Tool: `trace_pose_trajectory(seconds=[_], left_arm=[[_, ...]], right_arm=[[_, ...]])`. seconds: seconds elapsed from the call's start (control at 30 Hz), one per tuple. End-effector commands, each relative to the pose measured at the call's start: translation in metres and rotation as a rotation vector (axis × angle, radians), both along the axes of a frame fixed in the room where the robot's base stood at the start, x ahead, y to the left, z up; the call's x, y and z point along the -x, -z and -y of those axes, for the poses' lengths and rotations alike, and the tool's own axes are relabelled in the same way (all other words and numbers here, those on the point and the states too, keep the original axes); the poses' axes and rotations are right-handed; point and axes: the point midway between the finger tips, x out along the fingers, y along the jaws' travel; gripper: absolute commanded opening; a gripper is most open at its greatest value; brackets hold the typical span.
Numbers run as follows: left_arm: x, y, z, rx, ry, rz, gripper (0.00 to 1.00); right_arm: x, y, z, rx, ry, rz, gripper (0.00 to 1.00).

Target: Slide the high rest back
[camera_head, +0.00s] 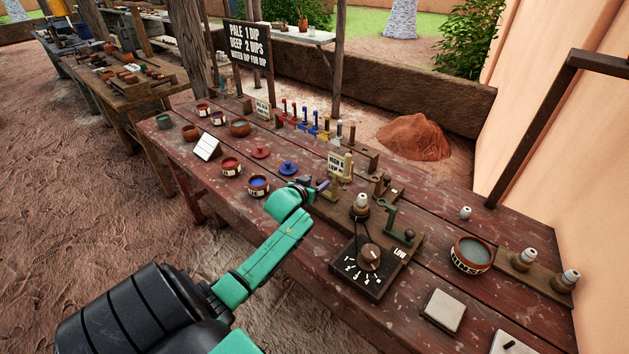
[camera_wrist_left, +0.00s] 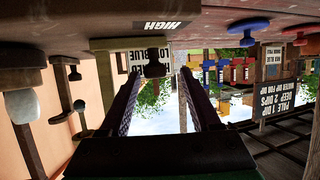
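A tan, brass-coloured upright piece (camera_head: 335,187), which looks like the high rest, stands on the board in the middle of the red table. A plate marked HIGH (camera_wrist_left: 161,25) shows in the upside-down left wrist view, with a dark olive knob (camera_wrist_left: 154,66) beside it. My left gripper (camera_head: 324,186) is at the near left side of the upright piece. In the left wrist view its two fingers (camera_wrist_left: 160,74) are apart, with the knob seen between their tips. Contact cannot be told. My right gripper is not in view.
A green rest (camera_head: 392,214) stands by the LOW label (camera_head: 399,253), near a dial box (camera_head: 366,268). A small sign (camera_head: 338,164) stands behind the upright piece. Red and blue dishes lie left of my gripper. A bowl (camera_head: 471,254) stands at the right.

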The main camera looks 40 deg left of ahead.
Motion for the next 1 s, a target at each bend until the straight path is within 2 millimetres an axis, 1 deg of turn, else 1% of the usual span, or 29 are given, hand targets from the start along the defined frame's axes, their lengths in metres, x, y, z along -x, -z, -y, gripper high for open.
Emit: trace_pose_trajectory(seconds=[0.13,0.27,0.37,0.53,0.6,0.7,0.8,1.0], left_arm=[[0.008,-0.002,0.003,0.002,0.001,-0.001,0.64],[0.027,-0.011,0.008,0.002,0.001,-0.002,0.64],[0.051,-0.02,0.014,0.002,0.001,-0.003,0.64],[0.095,-0.037,0.026,0.002,0.0,-0.005,0.64],[0.11,-0.045,0.03,0.001,-0.001,-0.003,0.64],[0.124,-0.051,0.034,0.002,-0.002,-0.002,0.64],[0.13,-0.055,0.035,0.0,-0.002,-0.001,0.64],[0.13,-0.055,0.035,0.001,-0.003,-0.001,0.64]], right_arm=[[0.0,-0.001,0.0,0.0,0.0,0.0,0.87],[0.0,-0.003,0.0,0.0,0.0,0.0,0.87],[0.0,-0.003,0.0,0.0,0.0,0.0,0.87],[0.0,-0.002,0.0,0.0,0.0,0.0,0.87],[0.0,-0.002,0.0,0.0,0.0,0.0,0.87],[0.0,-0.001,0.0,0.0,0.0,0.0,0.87],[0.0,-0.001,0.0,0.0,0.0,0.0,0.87],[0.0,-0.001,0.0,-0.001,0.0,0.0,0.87]])
